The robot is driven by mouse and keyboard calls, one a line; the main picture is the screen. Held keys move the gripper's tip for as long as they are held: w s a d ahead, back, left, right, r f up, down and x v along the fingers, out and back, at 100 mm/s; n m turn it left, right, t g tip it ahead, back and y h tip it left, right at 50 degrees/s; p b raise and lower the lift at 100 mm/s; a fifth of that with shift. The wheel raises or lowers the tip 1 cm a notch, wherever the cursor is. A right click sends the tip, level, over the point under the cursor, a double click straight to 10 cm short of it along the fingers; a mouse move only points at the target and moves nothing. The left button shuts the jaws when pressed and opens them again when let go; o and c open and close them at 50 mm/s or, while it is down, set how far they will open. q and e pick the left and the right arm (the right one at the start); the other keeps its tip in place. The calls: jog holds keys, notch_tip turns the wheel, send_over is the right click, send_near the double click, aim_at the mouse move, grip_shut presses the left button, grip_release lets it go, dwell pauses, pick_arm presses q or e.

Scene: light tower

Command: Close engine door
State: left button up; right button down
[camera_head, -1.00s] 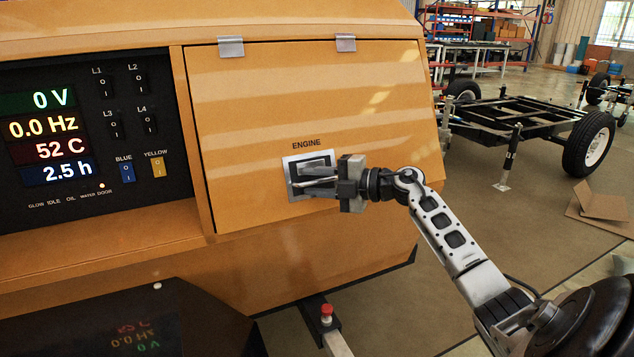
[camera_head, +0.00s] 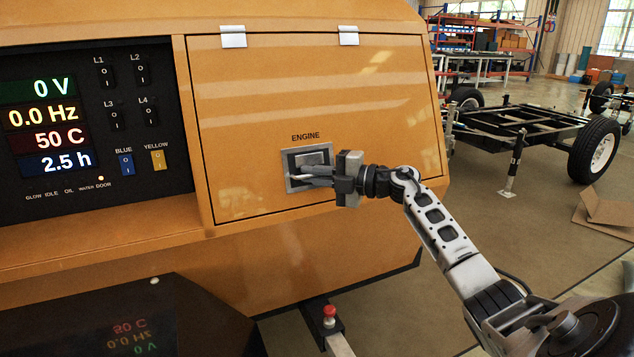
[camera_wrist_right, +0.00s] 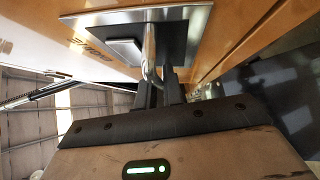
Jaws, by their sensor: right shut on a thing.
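The orange engine door (camera_head: 250,110), labelled ENGINE, hangs from two metal hinges at its top edge. In the head view it lies in its frame and looks about flush; I cannot tell whether it is latched. Its square metal latch plate (camera_head: 294,182) sits low on the door, and shows in the wrist view (camera_wrist_right: 185,30). My right gripper (camera_head: 322,176) reaches in from the right and is shut on the latch handle (camera_wrist_right: 148,50). The gripper partly hides the latch in the head view. My left gripper is not in view.
The control panel (camera_head: 85,110) with lit readouts and switches is left of the door. A tow bar with a red knob (camera_head: 329,311) sticks out below. A wheeled trailer frame (camera_head: 520,125) and cardboard (camera_head: 605,208) are on the floor at right, with open floor between.

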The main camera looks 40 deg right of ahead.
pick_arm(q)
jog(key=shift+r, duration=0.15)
pick_arm(e)
jog(key=shift+w+d, duration=0.1)
jog(key=shift+d, duration=0.05)
jog(key=c, duration=1.5)
grip_release()
jog(key=shift+w, duration=0.1)
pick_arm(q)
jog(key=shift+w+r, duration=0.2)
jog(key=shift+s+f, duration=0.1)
pick_arm(e)
jog(key=shift+f, duration=0.15)
jog(key=shift+s+d, duration=0.1)
jog(key=shift+s, duration=0.25)
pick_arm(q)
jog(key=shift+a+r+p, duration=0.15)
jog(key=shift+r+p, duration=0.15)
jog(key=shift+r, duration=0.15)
pick_arm(e)
jog(key=v, duration=1.5)
jog(key=shift+s, duration=0.15)
jog(key=shift+r, duration=0.25)
